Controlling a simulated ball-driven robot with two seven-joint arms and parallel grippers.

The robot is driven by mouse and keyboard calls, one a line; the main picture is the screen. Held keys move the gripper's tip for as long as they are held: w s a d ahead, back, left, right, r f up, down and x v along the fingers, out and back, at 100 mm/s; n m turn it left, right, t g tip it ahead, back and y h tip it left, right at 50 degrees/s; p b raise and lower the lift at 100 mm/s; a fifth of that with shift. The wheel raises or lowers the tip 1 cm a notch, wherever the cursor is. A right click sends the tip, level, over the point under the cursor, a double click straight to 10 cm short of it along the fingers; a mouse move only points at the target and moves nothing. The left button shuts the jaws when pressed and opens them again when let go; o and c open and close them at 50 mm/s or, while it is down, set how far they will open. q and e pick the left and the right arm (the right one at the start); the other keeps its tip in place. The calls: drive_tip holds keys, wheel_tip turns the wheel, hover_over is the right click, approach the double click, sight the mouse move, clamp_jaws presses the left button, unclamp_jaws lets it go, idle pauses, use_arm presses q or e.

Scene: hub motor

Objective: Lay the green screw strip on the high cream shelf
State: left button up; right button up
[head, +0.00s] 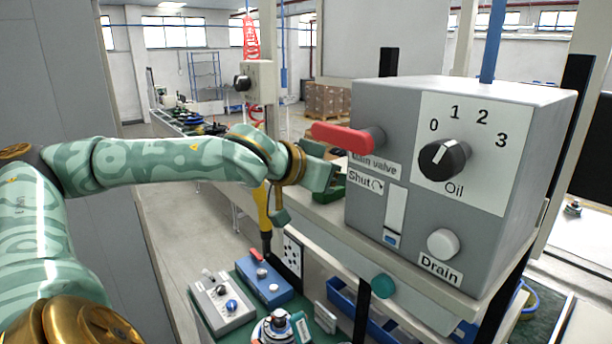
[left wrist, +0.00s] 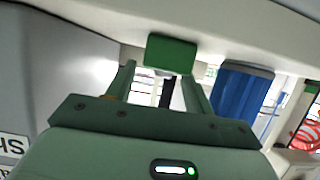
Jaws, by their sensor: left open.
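The green screw strip (head: 331,194) shows as a small dark green piece on the high cream shelf (head: 322,212), left of the grey valve box. My left gripper (head: 326,176) is right at it, partly covering it. In the left wrist view the strip's end (left wrist: 171,53) shows as a green block against the cream shelf surface (left wrist: 215,25). The open fingers (left wrist: 160,85) stand apart on either side just short of it, with a gap between them. Any contact between fingers and strip is hard to tell. My right gripper is not in view.
The grey valve box (head: 452,185) with red handle (head: 345,137) stands on the shelf close to the right of the gripper. Below are a blue box (head: 264,281), a grey switch box (head: 222,303) and blue bins (head: 345,309). A blue post (left wrist: 243,90) shows in the left wrist view.

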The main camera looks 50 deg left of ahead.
use_arm(q)
drive_tip(key=b+v, duration=0.1)
drive_tip(key=v, duration=0.8)
drive_tip(key=shift+s+r, duration=0.2)
drive_tip(key=shift+s, duration=0.2)
